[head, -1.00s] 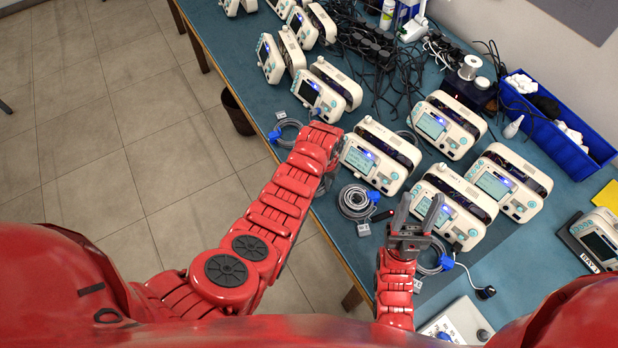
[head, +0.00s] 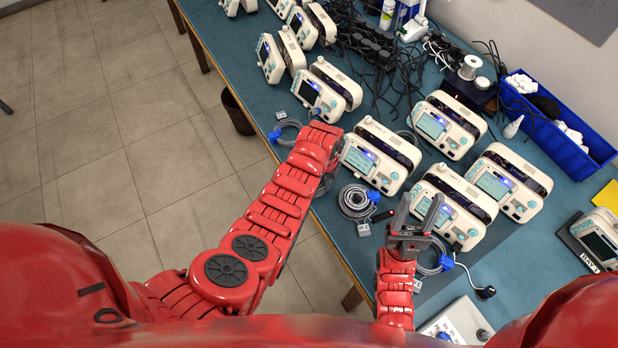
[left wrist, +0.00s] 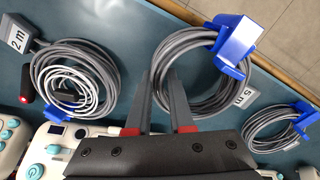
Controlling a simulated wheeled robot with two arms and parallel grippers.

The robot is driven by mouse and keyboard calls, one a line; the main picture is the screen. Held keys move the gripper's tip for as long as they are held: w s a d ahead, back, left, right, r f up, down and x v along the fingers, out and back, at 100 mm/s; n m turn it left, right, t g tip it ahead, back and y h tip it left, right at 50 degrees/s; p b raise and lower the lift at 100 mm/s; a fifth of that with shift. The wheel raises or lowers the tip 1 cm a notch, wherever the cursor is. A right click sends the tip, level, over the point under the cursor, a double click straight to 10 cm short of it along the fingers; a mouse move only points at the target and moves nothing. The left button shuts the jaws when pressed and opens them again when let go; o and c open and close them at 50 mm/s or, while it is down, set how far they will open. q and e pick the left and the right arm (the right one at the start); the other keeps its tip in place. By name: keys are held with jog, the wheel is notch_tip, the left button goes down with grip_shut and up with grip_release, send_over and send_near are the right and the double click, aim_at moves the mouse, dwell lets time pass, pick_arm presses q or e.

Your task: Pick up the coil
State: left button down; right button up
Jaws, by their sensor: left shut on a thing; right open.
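Three grey cable coils show in the left wrist view. The middle one (left wrist: 205,52) has a blue clip and a "5 m" tag. My left gripper (left wrist: 165,68) is shut on its cable bundle at the near left side. In the head view my left arm hides this coil and the left fingertips. A coil tagged "2 m" (left wrist: 75,72) lies to its left; it also shows in the head view (head: 355,202). A smaller coil (left wrist: 272,128) lies to the right, also seen in the head view (head: 290,132). My right gripper (head: 418,222) is open and empty, above another coil (head: 432,258).
Several white monitors (head: 372,165) stand on the blue table (head: 325,215) just beyond the coils. Black cables, a spool (head: 470,67) and a blue bin (head: 560,140) are at the back. A white box (head: 458,325) sits at the near right. The table's left edge borders the floor.

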pick_arm(q)
jog(key=shift+r, duration=0.1)
dwell(0.6)
jog(key=shift+w+r+b, duration=0.1)
jog(key=shift+r+b, duration=0.55)
jog(key=shift+r, duration=0.05)
jog(key=shift+r+b, duration=0.55)
jog(key=shift+r, duration=0.1)
jog(key=s, duration=0.3)
jog(key=s+a+r, duration=0.1)
jog(key=s, duration=0.1)
jog(key=shift+s+r, duration=0.1)
jog(key=shift+s, duration=0.05)
jog(key=s+p, duration=0.1)
jog(key=s+r+p, duration=0.1)
jog(key=shift+s+a+p, duration=0.1)
jog(key=shift+a+p, duration=0.1)
jog(key=shift+p, duration=0.1)
jog(key=s+a+p, duration=0.1)
jog(key=s+p, duration=0.2)
jog(key=s, duration=0.5)
jog(key=shift+s+a+p, duration=0.25)
jog(key=shift+p, duration=0.1)
